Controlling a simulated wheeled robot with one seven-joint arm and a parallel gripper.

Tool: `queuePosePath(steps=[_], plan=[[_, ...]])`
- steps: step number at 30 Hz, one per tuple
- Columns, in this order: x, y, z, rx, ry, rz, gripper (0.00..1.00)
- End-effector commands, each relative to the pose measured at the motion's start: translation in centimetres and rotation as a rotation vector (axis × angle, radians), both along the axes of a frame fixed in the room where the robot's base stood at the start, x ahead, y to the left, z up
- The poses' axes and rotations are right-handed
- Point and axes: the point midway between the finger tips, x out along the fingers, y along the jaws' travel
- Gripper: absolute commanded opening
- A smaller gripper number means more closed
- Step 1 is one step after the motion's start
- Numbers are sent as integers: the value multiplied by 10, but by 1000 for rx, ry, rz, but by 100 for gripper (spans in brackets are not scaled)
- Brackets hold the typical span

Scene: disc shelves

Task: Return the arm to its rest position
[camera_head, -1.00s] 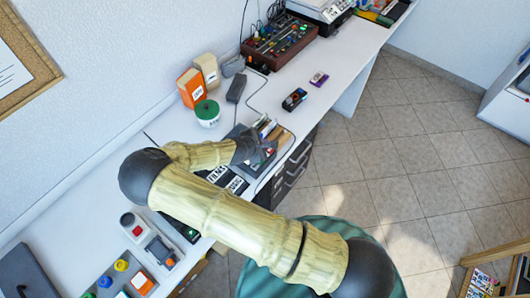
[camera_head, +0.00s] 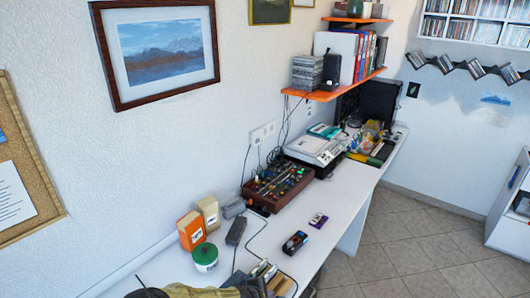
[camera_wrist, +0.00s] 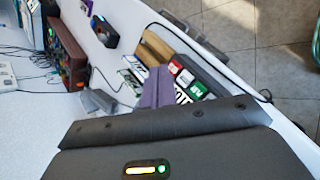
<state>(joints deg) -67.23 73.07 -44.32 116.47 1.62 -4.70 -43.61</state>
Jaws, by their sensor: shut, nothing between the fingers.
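My arm (camera_head: 195,292) shows only as a strip at the bottom edge of the head view, and most of it is out of frame. Its dark end is low beside the tray of small items on the desk (camera_head: 345,205). In the wrist view my gripper (camera_wrist: 158,86) shows two purplish-grey fingers close together, with nothing held between them. The fingers point over the items beside the desk edge, including a wooden piece (camera_wrist: 155,48) and red, white and green blocks (camera_wrist: 185,78). I cannot tell how high above them the fingers are.
A control panel (camera_head: 280,185) lies farther back. Tiled floor (camera_head: 400,245) is open to the right.

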Motion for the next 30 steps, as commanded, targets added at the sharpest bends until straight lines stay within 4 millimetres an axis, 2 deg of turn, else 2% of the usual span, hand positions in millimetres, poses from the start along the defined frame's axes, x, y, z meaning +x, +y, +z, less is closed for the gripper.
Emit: queuePosePath(steps=[6,14,30], plan=[[-22,-37,24,205,44,-322,0],[-51,-66,66,438,76,-668,0],[-114,-113,184,837,38,-1210,0]])
